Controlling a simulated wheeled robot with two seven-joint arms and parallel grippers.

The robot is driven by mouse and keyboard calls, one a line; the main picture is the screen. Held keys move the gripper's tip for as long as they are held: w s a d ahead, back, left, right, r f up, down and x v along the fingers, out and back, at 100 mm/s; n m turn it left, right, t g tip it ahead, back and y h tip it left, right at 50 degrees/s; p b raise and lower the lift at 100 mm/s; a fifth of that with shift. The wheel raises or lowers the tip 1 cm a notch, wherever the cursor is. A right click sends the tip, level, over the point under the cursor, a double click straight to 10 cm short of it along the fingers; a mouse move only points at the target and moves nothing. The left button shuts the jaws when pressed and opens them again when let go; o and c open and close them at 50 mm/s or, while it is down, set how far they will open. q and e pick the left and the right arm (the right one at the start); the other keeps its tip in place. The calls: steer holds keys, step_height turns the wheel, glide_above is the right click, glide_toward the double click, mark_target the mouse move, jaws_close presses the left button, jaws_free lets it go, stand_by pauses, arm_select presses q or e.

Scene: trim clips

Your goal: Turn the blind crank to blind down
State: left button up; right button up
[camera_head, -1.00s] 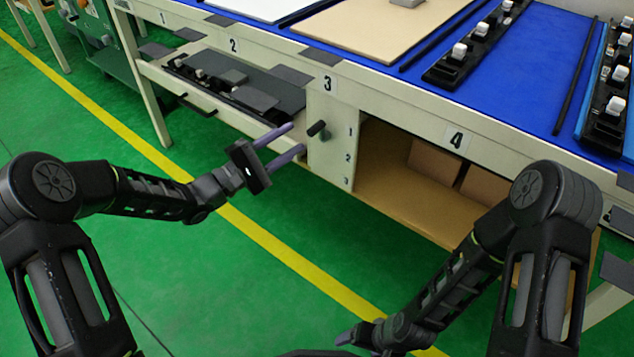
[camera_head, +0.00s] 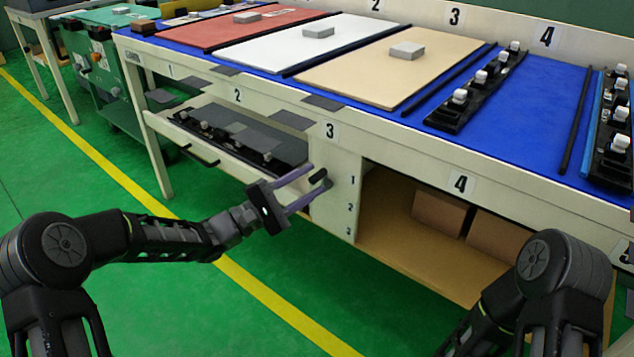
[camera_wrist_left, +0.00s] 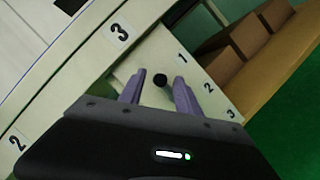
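The crank shows as a short black handle (camera_head: 318,177) sticking out of the pale side panel under the workbench, beside small labels 1, 2 and 3. My left gripper (camera_head: 320,175) is open, with its two purple fingers on either side of the handle. In the left wrist view, the round black handle end (camera_wrist_left: 160,80) lies between the spread fingers (camera_wrist_left: 158,86), with a gap to each. I cannot tell how deep it sits between them. No blind can be made out. My right arm (camera_head: 545,285) shows at lower right; its gripper is out of view.
The bench's blue top (camera_head: 540,105) carries boards and black clip rails (camera_head: 475,90). An open drawer (camera_head: 240,140) with dark parts lies left of the crank. Boxes (camera_head: 440,212) stand on the shelf to the right. The green floor (camera_head: 160,310) is clear.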

arm_select(q)
steer(key=shift+b+x, duration=0.3)
steer(key=shift+x, duration=1)
steer(key=shift+a, duration=0.1)
jaws_close()
